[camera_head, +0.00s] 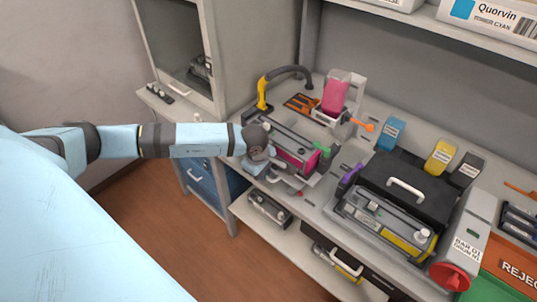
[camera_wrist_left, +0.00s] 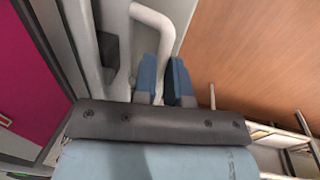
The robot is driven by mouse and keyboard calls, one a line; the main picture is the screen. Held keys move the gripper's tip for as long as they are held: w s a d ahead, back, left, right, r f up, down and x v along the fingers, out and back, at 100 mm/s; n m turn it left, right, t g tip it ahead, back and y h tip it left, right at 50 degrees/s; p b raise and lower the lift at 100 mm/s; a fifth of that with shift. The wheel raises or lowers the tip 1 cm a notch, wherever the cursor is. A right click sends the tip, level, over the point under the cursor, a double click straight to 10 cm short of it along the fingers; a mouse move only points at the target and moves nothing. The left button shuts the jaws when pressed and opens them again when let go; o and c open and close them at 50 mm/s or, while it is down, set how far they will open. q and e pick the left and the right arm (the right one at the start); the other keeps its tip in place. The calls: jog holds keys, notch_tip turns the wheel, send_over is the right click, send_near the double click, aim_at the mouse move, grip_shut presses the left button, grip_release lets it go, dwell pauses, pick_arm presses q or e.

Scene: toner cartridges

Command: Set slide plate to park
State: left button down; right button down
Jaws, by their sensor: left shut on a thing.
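My left gripper (camera_head: 258,168) is at the front left of the station with the magenta-labelled cartridge (camera_head: 296,160). In the left wrist view its two blue fingers (camera_wrist_left: 163,82) are closed around a pale curved bar (camera_wrist_left: 155,22), which runs down between them. The bar stands beside a grey rail, with the magenta face (camera_wrist_left: 32,75) to its left. I take the bar to be the slide plate's handle; the plate itself is mostly hidden by the gripper and wrist, and its position cannot be read. My right gripper is not in view.
A magenta hopper (camera_head: 337,92) and a yellow-handled hose (camera_head: 262,92) stand behind. A second cartridge (camera_head: 385,222) lies to the right by a black case (camera_head: 410,190). A lower shelf holds another cartridge (camera_head: 268,207). Open floor lies in front.

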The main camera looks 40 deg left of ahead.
pick_arm(q)
jog(key=shift+s, duration=0.15)
jog(key=c, duration=1.3)
grip_release()
jog(key=shift+o, duration=0.7)
jog(key=shift+s, duration=0.15)
jog(key=shift+r, duration=0.35)
notch_tip(320, 180, up, 13)
jog(key=s+b, duration=0.1)
jog(key=s, duration=0.1)
jog(key=shift+s+a+b, duration=0.15)
jog(key=shift+s+b, duration=0.1)
jog(key=shift+b, duration=0.15)
